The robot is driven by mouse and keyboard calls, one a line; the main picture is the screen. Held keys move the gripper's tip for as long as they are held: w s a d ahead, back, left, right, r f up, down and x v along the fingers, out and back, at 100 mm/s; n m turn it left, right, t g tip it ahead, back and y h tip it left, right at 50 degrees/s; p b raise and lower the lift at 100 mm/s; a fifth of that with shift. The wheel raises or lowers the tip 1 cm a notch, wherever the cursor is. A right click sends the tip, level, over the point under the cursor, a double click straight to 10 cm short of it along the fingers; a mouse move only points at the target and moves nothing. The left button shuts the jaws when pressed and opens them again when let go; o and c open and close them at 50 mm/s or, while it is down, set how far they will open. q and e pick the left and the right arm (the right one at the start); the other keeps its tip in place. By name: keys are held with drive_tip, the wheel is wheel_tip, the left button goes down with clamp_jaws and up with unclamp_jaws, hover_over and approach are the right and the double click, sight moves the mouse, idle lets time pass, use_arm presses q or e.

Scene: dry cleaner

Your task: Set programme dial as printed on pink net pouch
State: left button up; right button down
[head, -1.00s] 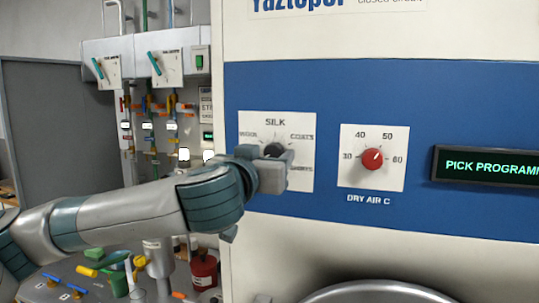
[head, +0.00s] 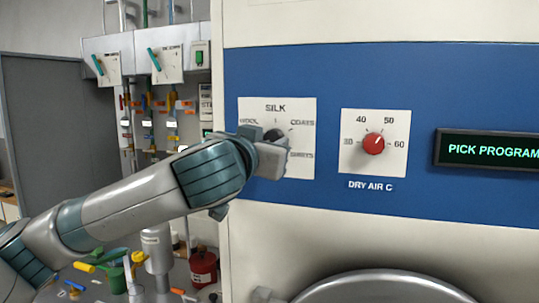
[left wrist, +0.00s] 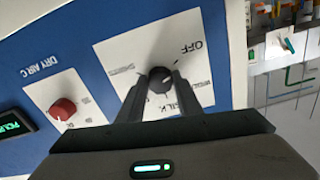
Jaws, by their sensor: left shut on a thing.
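The programme dial is a dark knob (head: 273,135) on a white plate (head: 308,108) marked SILK, COATS and other words; OFF shows on the plate in the left wrist view. My left gripper (head: 271,146) is at this dial, its hand hiding the lower part of the knob and some plate words. In the left wrist view my left gripper (left wrist: 159,86) has one finger on each side of the dark knob (left wrist: 160,78), shut on it. A small pale mark shows on the knob; the word it points to is not clear. The pink net pouch and my right gripper are not in view.
A red DRY AIR C dial (head: 374,144) sits to the right on the blue panel. A display (head: 490,149) beyond it reads PICK PROGRAM, cut off. A round door rim (head: 380,285) is below. Valves and pipes (head: 150,110) stand at the left.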

use_arm(q)
drive_tip(key=m+b, duration=0.5)
drive_tip(key=m, duration=1.1)
drive_tip(key=shift+a+r, duration=0.1)
drive_tip(key=shift+r, duration=0.05)
drive_tip(key=m, duration=0.5)
drive_tip(key=shift+m, duration=0.4)
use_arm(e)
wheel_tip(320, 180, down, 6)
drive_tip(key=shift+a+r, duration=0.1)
use_arm(q)
drive_tip(key=o, duration=1)
drive_tip(key=shift+o, duration=0.2)
drive_tip(key=shift+s, duration=0.1)
